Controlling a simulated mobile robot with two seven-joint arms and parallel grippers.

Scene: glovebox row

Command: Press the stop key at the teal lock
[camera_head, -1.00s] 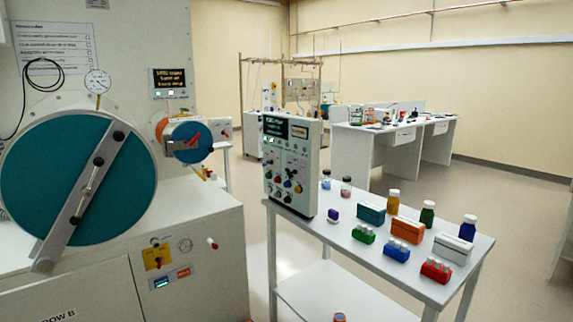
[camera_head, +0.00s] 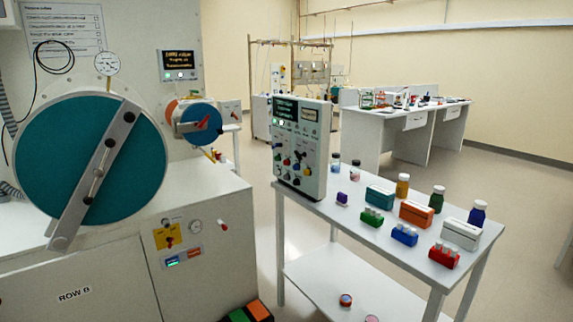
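The teal lock (camera_head: 72,150) is a large round teal door with a diagonal grey bar across it, on the white cabinet at the left. Below it, on the cabinet front, is a yellow panel (camera_head: 168,237) with a red knob or switch. Just under and right of that is a small plate with a lit blue-green display (camera_head: 173,262) and an orange label (camera_head: 195,253). I cannot read the labels or tell which of these is the stop key. Neither of my grippers is in view.
A white cart (camera_head: 330,222) with a control box (camera_head: 301,150), bottles and coloured blocks stands at the right. Green and orange pads (camera_head: 247,312) lie on the floor by the cabinet. A smaller blue lock (camera_head: 197,123) sits further back. Floor shows between cabinet and cart.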

